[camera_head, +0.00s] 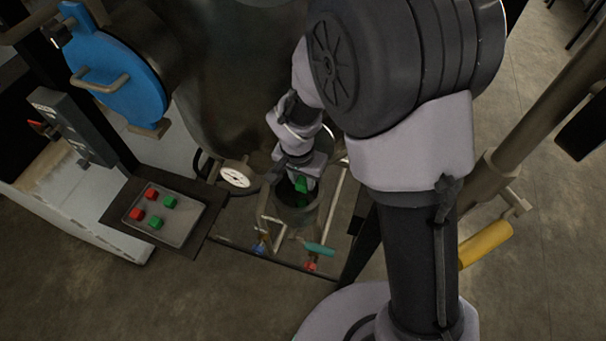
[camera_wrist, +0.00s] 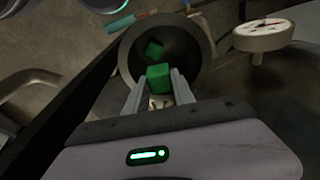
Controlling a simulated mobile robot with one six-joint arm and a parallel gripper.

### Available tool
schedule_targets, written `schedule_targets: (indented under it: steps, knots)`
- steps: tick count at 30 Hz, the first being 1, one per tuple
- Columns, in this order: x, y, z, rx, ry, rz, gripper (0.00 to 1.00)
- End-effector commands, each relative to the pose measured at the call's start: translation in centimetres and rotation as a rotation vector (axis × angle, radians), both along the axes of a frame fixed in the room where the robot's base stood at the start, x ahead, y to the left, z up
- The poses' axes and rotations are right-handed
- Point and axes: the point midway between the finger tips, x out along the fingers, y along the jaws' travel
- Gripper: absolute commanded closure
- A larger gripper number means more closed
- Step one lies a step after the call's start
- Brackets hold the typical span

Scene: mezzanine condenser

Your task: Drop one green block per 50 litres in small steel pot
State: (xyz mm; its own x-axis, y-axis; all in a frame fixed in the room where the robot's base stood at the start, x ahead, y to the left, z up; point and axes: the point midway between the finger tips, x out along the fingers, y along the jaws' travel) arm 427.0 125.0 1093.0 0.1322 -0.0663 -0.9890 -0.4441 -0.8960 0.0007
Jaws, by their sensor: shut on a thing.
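My gripper (camera_head: 300,181) is shut on a green block (camera_head: 301,185) above the mouth of the small steel pot (camera_head: 297,221). In the wrist view the held block (camera_wrist: 158,77) sits between the two fingertips (camera_wrist: 157,84), at the pot's opening (camera_wrist: 204,45). A second green block (camera_wrist: 154,50) lies inside the pot. A round dial gauge (camera_head: 235,177) is left of the pot and also shows in the wrist view (camera_wrist: 263,35); its reading is too small to tell.
A tray (camera_head: 186,227) on a dark shelf at the left holds two red blocks (camera_head: 151,193) and two green blocks (camera_head: 169,202). A large vessel (camera_head: 225,75) with a blue round hatch (camera_head: 118,77) stands behind. Teal-handled (camera_head: 319,249) and yellow-handled (camera_head: 485,244) fittings are nearby.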

Motion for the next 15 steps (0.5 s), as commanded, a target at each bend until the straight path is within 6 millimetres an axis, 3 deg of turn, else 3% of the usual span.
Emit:
schedule_targets:
  steps: [5, 6, 9, 15]
  knots:
    - [0.02, 0.00, 0.07, 0.000, -0.001, 0.000, 1.00]
    - [0.02, 0.00, 0.08, 0.000, -0.001, 0.000, 0.66]
    - [0.02, 0.00, 0.09, 0.000, -0.001, 0.000, 0.46]
    - [0.02, 0.00, 0.09, 0.000, -0.001, 0.001, 0.45]
